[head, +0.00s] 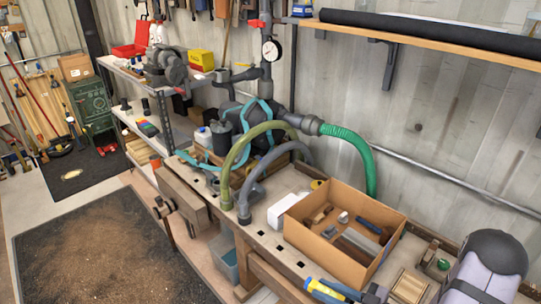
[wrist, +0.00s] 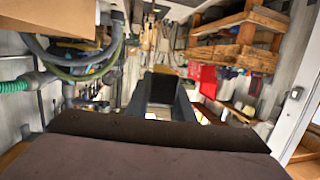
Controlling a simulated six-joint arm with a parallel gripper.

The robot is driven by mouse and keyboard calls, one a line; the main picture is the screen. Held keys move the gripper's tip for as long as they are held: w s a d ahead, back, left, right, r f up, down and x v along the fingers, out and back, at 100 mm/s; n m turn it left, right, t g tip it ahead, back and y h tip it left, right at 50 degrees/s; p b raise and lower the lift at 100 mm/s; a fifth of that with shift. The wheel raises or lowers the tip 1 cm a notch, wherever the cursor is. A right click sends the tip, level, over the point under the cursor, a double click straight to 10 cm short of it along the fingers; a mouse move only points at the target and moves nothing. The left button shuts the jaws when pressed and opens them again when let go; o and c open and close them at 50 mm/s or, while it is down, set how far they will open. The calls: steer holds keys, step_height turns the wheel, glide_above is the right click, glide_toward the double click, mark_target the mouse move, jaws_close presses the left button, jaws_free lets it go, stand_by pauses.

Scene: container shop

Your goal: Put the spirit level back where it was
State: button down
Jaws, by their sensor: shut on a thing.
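My gripper (wrist: 160,88) shows in the middle of the wrist view as dark jaws behind a wide, dark brown surface (wrist: 150,155) that fills the bottom. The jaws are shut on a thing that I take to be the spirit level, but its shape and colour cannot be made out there. In that view an open cardboard box (head: 290,235) stands on the workbench (head: 262,212), with several small blocks and bars inside.
A green hose (head: 350,148) and grey and olive hoses arch over the bench behind the box. A shelf (head: 440,37) runs along the wall. A dark mat (head: 110,250) covers open floor at left.

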mark_target(327, 291)
steer(key=shift+r+p, duration=2)
steer(key=shift+r, duration=0.2)
steer(key=shift+f, duration=0.1)
step_height(327, 291, down, 5)
steer(key=b, duration=0.5)
